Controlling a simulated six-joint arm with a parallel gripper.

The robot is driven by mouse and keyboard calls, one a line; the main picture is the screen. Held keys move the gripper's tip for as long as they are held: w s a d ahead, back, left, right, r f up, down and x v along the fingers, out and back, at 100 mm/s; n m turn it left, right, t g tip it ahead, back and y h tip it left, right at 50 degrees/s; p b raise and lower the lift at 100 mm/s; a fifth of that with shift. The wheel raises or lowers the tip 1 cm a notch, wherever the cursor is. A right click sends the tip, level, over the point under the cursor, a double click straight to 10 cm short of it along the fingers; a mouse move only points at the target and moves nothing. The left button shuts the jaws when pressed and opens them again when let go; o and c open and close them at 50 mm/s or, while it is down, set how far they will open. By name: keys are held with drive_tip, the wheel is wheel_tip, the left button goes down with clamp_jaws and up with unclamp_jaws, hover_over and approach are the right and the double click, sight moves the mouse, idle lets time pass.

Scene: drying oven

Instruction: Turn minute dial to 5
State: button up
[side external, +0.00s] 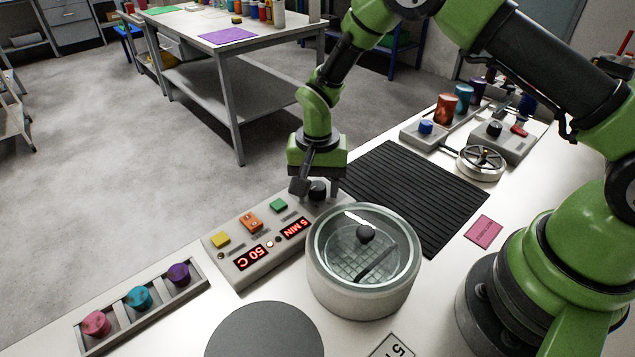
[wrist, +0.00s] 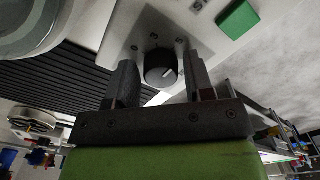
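The minute dial is a round black knob (wrist: 160,68) with a white pointer line, at the end of the control panel (side external: 245,268). It also shows in the side view (side external: 318,191). The red minute display (side external: 297,228) appears to read 5 MIN. My gripper (wrist: 163,78) is open, with one finger on each side of the knob. In the wrist view, narrow gaps show between the fingers and the knob. The side view also shows my gripper (side external: 316,187) down at the knob, with the arm partly covering this area.
The round glass-lidded oven (side external: 335,290) stands close beside the panel. The panel bears green (side external: 278,205), orange (side external: 251,222) and yellow (side external: 220,240) buttons and a 50 C display (side external: 250,258). A black ribbed mat (side external: 415,195) lies behind the oven.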

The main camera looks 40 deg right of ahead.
drive_tip(key=shift+o, duration=0.6)
drive_tip(key=shift+r, duration=0.1)
wheel_tip(320, 180, up, 10)
wheel_tip(320, 180, up, 13)
drive_tip(key=n+t+y, duration=0.1)
drive_tip(key=n+t, duration=0.1)
drive_tip(key=t, duration=0.1)
hover_over(318, 186)
drive_tip(key=s+d, duration=0.2)
drive_tip(key=s, duration=0.5)
drive_tip(key=s+d+r+n+t+y, duration=0.1)
drive_tip(key=s+r+n+t, duration=0.2)
drive_tip(key=s, duration=1.1)
wheel_tip(318, 186, up, 2)
drive_tip(key=shift+s+d+t, duration=0.15)
drive_tip(key=shift+s+t, duration=0.15)
drive_tip(key=shift+t, duration=0.3)
